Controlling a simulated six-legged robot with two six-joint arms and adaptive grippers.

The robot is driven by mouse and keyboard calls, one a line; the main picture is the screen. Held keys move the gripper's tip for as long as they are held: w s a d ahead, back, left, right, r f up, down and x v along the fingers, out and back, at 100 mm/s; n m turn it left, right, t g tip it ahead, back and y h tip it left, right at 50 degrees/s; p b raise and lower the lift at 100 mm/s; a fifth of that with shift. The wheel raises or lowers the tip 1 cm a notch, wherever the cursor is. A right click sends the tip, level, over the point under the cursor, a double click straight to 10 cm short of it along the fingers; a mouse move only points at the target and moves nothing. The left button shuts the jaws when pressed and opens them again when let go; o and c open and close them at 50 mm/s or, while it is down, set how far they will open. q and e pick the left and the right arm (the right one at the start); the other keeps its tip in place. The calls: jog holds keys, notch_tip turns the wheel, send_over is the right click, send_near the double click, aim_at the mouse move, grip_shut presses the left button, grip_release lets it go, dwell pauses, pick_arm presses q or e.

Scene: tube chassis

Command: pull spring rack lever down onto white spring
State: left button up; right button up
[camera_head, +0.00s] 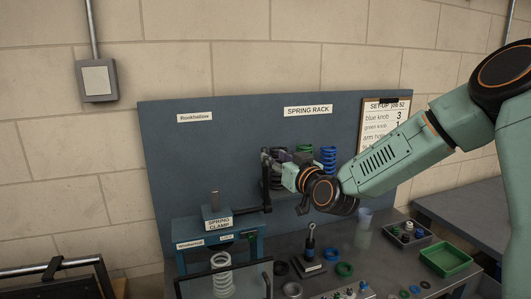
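The white spring (222,275) stands upright under the block labelled SPRING CLAMP (217,218), within a blue stand (188,236). A black lever-like bar (266,194) rises beside the clamp block, with a short arm towards it. My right gripper (273,168) is at the upper end of this bar, in front of the wall board. The wrist and nearby parts hide its fingertips, so I cannot tell whether they touch or hold the bar. My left gripper is not in view.
Dark, green (304,150) and blue (328,157) springs hang on the blue board (230,140) near my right gripper. The metal bench (320,258) holds rings, an upright tool (311,240), a cup (364,217), a grey tray and a green tray (446,259).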

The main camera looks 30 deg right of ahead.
jog(key=w, duration=0.4)
jog(key=w+f, duration=0.1)
jog(key=w, duration=0.1)
jog(key=shift+w+d, duration=0.2)
jog(key=shift+w, duration=0.1)
jog(key=shift+s+r, duration=0.25)
jog(key=shift+s+a+r, duration=0.1)
jog(key=shift+s+r, duration=0.05)
jog(key=shift+w+f, duration=0.35)
jog(key=shift+w, duration=0.3)
jog(key=c, duration=0.3)
jog(key=shift+c, duration=0.7)
jog(key=shift+s, duration=0.15)
jog(key=shift+c, duration=0.7)
jog(key=shift+s+r, duration=0.3)
grip_shut()
jog(key=shift+w, duration=0.1)
